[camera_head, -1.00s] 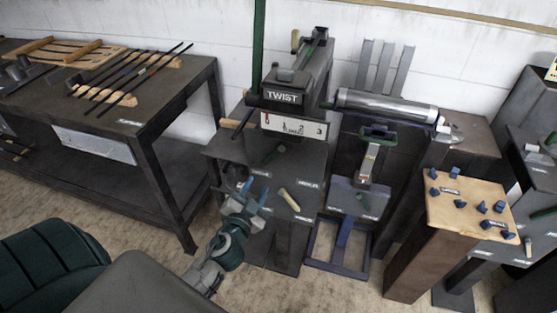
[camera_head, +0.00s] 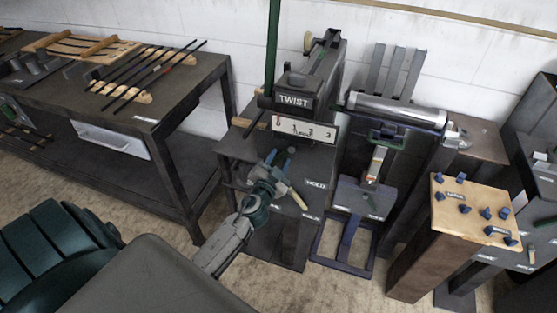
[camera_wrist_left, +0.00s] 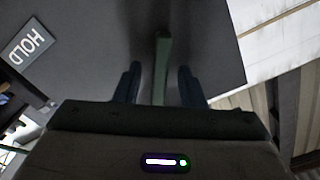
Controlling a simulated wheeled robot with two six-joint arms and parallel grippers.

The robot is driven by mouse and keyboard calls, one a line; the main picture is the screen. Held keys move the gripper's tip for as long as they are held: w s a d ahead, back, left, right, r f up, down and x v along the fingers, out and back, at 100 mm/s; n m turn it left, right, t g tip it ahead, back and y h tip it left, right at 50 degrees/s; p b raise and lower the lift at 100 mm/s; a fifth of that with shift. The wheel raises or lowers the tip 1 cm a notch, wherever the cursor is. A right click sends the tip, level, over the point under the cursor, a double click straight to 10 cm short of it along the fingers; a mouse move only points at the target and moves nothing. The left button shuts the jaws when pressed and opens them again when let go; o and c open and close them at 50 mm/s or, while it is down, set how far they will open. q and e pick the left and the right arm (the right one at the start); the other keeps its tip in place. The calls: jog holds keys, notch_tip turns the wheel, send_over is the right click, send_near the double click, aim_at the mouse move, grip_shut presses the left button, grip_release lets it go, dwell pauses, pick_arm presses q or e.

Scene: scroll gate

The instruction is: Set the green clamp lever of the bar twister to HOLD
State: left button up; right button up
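The bar twister (camera_head: 296,103) stands on a dark table (camera_head: 240,147), with a TWIST sign and a scale numbered 1, 2, 3. The green clamp lever (camera_wrist_left: 162,65) shows in the left wrist view as a narrow bar; in the head view my gripper mostly hides it. My left gripper (camera_head: 281,157) is at the table top below the scale. Its blue fingers (camera_wrist_left: 159,84) stand apart on both sides of the lever, with gaps visible. A HOLD label (camera_head: 316,184) lies to the right of my gripper and also shows in the left wrist view (camera_wrist_left: 30,46). My right gripper is out of view.
A pale handle (camera_head: 298,198) sticks up close to the right of my left gripper. A tall green post (camera_head: 273,50) rises at the twister's left. A bench with bars (camera_head: 150,75) stands left; a wooden-topped stand with blue knobs (camera_head: 470,212) stands right.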

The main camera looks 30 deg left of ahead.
pick_arm(q)
grip_shut()
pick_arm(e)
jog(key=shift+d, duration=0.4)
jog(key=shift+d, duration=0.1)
